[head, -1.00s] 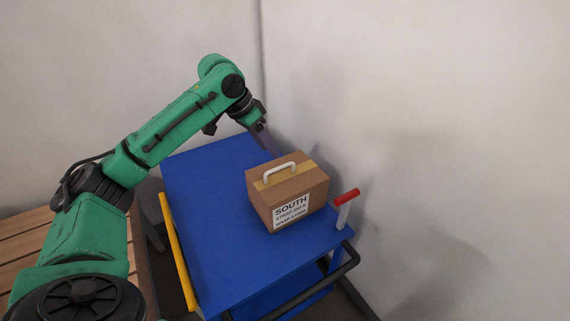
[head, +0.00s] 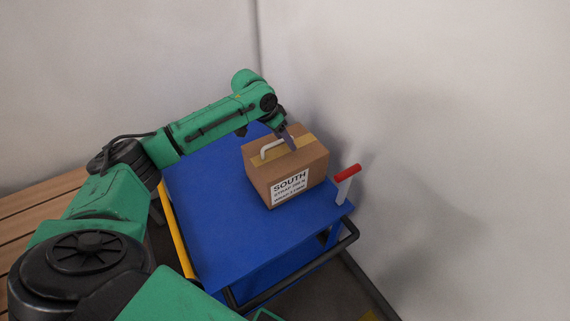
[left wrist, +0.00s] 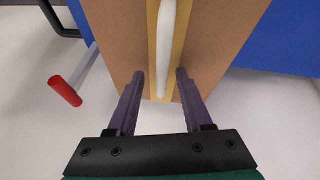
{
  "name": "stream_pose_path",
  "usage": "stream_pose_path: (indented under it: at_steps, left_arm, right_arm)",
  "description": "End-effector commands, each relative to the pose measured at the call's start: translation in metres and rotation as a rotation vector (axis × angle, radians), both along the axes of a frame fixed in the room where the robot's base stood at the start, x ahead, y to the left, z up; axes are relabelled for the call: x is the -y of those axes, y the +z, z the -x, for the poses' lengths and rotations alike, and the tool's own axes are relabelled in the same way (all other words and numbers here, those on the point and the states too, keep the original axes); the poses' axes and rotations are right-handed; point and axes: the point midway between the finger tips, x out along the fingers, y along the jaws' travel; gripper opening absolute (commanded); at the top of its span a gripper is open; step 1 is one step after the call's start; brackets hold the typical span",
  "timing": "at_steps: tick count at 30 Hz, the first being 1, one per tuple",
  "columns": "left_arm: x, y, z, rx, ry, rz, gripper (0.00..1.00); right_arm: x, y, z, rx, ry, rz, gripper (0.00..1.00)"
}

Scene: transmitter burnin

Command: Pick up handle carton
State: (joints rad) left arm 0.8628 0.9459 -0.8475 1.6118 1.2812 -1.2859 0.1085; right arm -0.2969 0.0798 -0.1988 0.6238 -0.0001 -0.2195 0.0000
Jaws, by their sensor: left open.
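My left gripper (head: 289,143) is at the carton's top, close to the handle. In the left wrist view the open left gripper (left wrist: 154,78) has its purple fingers on either side of the line of the white handle (left wrist: 168,45), with the carton (left wrist: 120,35) beyond. The handle's near end lies between or just past the fingertips; contact cannot be told. My right gripper is not in view.
A red-topped white post (head: 346,178) stands at the cart's right corner, close to the carton. A yellow rail (head: 174,238) runs along the cart's left side. Grey walls (head: 430,130) close in behind and to the right. A wooden slatted surface (head: 35,205) is at left.

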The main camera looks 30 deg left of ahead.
Motion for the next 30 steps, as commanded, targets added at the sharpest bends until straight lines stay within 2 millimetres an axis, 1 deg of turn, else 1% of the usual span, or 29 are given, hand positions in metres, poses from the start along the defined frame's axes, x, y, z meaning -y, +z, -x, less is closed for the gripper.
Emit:
stream_pose_path:
  at_steps: [5, 6, 7, 8, 9, 10, 30]
  left_arm:
    - [0.0001, -0.0009, -0.0007, 0.001, 0.001, 0.000, 0.50]
    - [0.0001, -0.0008, -0.0007, 0.001, 0.001, 0.000, 0.43]
    - [0.0001, -0.0008, -0.0007, 0.001, 0.001, 0.000, 0.31]
    - [0.0001, -0.0007, -0.0007, 0.001, 0.001, 0.000, 0.20]
    - [0.0002, -0.0007, -0.0006, 0.001, 0.001, 0.000, 0.04]
    - [0.0001, -0.0006, -0.0006, 0.001, 0.001, 0.000, 0.00]
    - [0.0002, -0.0001, -0.0008, 0.002, 0.001, 0.001, 0.00]
  right_arm:
    - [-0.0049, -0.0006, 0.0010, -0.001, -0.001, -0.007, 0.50]
    - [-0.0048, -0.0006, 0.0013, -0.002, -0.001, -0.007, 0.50]
    - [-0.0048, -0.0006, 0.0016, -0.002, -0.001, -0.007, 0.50]
    - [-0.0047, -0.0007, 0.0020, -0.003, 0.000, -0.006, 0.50]
    - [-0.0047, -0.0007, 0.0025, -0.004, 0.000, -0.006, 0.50]
    - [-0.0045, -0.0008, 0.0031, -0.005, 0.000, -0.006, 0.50]
    - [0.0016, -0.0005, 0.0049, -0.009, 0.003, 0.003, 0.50]
